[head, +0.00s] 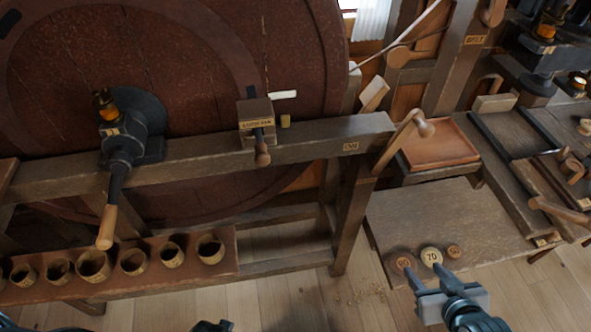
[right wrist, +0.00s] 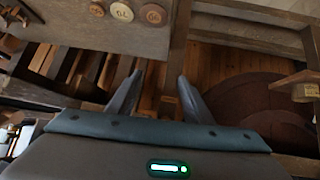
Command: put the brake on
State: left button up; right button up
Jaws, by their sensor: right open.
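A wooden lever with a round knob (head: 425,128) stands at the right end of the wheel's beam, tilted up to the right. Beside it the beam bears a small plate (head: 351,147) that seems to read "ON". A labelled block (head: 257,112) sits on the beam to the left, with a short wooden handle (head: 262,154) hanging from it. I cannot tell which of these is the brake. My right gripper (head: 425,271) is open and empty, near the round tokens and apart from both handles; its spread fingers show in the right wrist view (right wrist: 156,82). A dark tip at the bottom edge (head: 212,326) may be my left gripper.
The large dark red wheel (head: 230,60) fills the back left. A crank with a wooden grip (head: 107,226) hangs before it. A shelf below holds several wooden cups (head: 210,249). Round tokens (head: 431,257) lie on the low board's front edge (head: 430,215). A reddish tray (head: 455,150) stands behind.

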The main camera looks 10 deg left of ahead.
jog(key=w+r+n+t+y, duration=0.15)
jog(key=w+r+t, duration=0.25)
jog(key=w+r, duration=0.5)
jog(key=n+t+y, duration=0.1)
jog(key=t+y, duration=0.2)
send_near(423, 119)
jog(key=s+d+f, duration=0.2)
jog(key=s, duration=0.4)
pick_arm(q)
jog(key=s+a+f+g, duration=0.1)
jog(key=s+a+f, duration=0.2)
jog(key=s+f, duration=1.6)
notch_tip(423, 119, down, 3)
jog(key=shift+s+a+f+g, duration=0.15)
jog(key=shift+s+a+g, duration=0.05)
jog(key=shift+s+g, duration=0.15)
pick_arm(e)
jog(key=shift+w+r+n+t, duration=0.25)
jog(key=shift+w+r+t, duration=0.05)
jog(key=shift+w+a, duration=0.1)
jog(key=p+x, duration=0.4)
jog(key=x, duration=1.1)
jog(key=shift+w+p, duration=0.15)
jog(key=shift+p, duration=0.25)
jog(key=shift+x, duration=0.9)
pick_arm(q)
notch_tip(423, 119, up, 5)
jog(key=shift+r, duration=0.1)
pick_arm(e)
jog(key=shift+a+f, duration=0.1)
